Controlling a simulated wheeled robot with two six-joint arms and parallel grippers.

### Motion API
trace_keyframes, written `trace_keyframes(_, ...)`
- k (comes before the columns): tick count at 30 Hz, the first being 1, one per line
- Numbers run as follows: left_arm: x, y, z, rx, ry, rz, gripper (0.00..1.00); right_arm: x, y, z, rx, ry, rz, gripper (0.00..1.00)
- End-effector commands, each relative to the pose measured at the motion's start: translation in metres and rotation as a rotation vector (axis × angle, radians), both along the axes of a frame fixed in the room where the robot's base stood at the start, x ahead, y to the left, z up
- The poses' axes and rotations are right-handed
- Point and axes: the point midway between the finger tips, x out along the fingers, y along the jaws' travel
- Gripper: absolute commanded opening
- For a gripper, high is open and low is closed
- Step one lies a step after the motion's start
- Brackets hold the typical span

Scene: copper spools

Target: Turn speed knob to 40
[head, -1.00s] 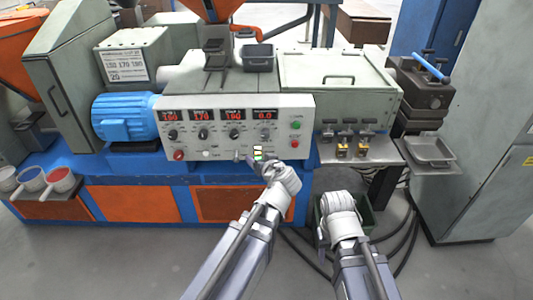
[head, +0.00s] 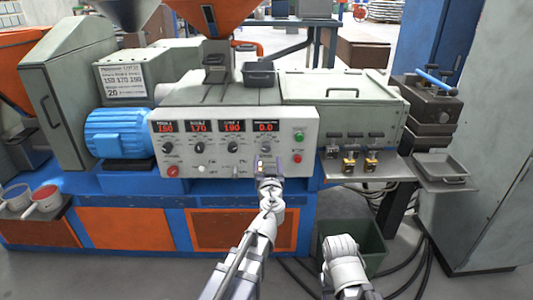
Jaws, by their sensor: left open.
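The grey-white control panel (head: 217,168) faces me, with a row of red displays and a dark knob under each. The rightmost display (head: 265,127) reads 0.0. The knob under it (head: 265,147) is dark and round; its pointer is too small to read. My left gripper (head: 267,163) is open just below this knob, pointing at the panel. I cannot tell whether its fingers touch the knob or the panel. My right arm ends in a white wrist low in the head view, away from the panel; its fingers do not show.
A green button (head: 299,136) and a red button (head: 297,158) sit right of the knob. A red button (head: 172,171) is at the panel's lower left. Brass blocks (head: 349,162) stand on a shelf to the right. A dark green bin (head: 365,240) stands below it.

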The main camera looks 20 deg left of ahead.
Motion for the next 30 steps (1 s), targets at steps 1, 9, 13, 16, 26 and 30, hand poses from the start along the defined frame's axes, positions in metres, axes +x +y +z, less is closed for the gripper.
trace_keyframes(1, 0.009, 0.002, 0.000, 0.000, 0.000, 0.001, 0.74, 0.000, 0.000, 0.000, 0.000, 0.000, 0.000, 0.50)
trace_keyframes(9, 0.049, 0.015, 0.000, 0.000, 0.001, 0.002, 0.74, 0.000, 0.000, 0.000, 0.000, 0.000, 0.000, 0.50)
trace_keyframes(13, 0.060, 0.020, 0.000, 0.000, 0.001, 0.002, 0.74, 0.000, 0.000, 0.000, 0.000, 0.000, 0.000, 0.50)
trace_keyframes(16, 0.062, 0.021, 0.000, 0.000, 0.001, 0.002, 0.74, 0.000, 0.000, 0.000, 0.000, 0.000, 0.000, 0.50)
trace_keyframes(26, 0.061, 0.020, 0.000, 0.000, 0.001, 0.001, 0.57, 0.000, 0.000, 0.000, 0.000, 0.000, 0.000, 0.50)
trace_keyframes(30, 0.060, 0.020, 0.000, 0.000, 0.001, 0.001, 0.41, 0.000, 0.000, 0.000, 0.000, 0.000, 0.000, 0.50)
